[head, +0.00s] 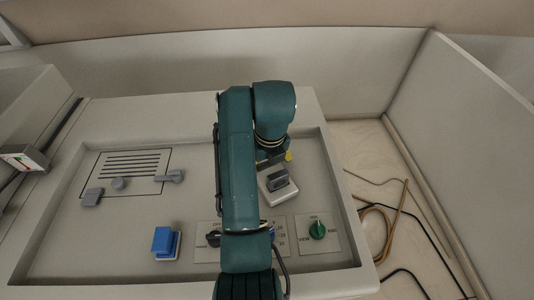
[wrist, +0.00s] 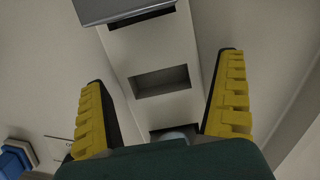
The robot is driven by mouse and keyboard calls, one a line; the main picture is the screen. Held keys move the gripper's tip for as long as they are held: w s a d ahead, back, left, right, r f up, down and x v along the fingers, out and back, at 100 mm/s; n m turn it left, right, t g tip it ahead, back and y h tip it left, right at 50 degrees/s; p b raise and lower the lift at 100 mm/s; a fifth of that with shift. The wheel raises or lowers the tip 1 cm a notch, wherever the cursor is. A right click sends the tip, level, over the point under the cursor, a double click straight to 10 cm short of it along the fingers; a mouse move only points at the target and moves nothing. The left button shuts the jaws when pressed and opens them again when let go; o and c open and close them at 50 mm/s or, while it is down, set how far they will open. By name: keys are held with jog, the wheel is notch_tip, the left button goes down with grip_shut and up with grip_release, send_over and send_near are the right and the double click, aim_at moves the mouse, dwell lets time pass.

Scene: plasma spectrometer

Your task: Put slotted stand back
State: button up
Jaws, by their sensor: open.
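The slotted stand appears to be the pale block (head: 283,195) on the right side of the panel, just below my gripper in the head view. A grey piece (head: 277,181) stands up from it. In the wrist view the pale stand (wrist: 150,57) lies between my fingers, with a rectangular slot in its middle and another dark opening close to my palm. A grey block (wrist: 120,8) shows at its far end. My gripper (head: 273,158) is open; in the wrist view its yellow fingers (wrist: 165,95) are on either side of the stand, with gaps. Contact is not visible. My arm hides part of the panel.
A blue block (head: 162,240) sits at the front of the panel. A green knob (head: 318,230) is at front right. An outlined area with slits (head: 132,163) and small grey pieces (head: 92,197) lies left. Cables (head: 380,225) lie right of the panel.

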jog(key=w+d+r+n+t, duration=0.2)
jog(key=w+r+n+t, duration=0.2)
jog(key=r+n+t, duration=0.55)
notch_tip(320, 180, up, 13)
jog(key=n+t, duration=0.6)
jog(key=n, duration=0.7)
send_over(269, 170)
jog(key=s+d, duration=0.2)
jog(key=d, duration=0.3)
jog(key=s+d+r+n+t+h, duration=0.1)
jog(key=s+r+n+t, duration=0.4)
jog(key=s, duration=0.8)
notch_tip(269, 170, up, 3)
jog(key=n, duration=0.2)
jog(key=shift+f+n+h, duration=0.15)
jog(key=shift+n+h, duration=0.15)
jog(key=shift+n, duration=0.05)
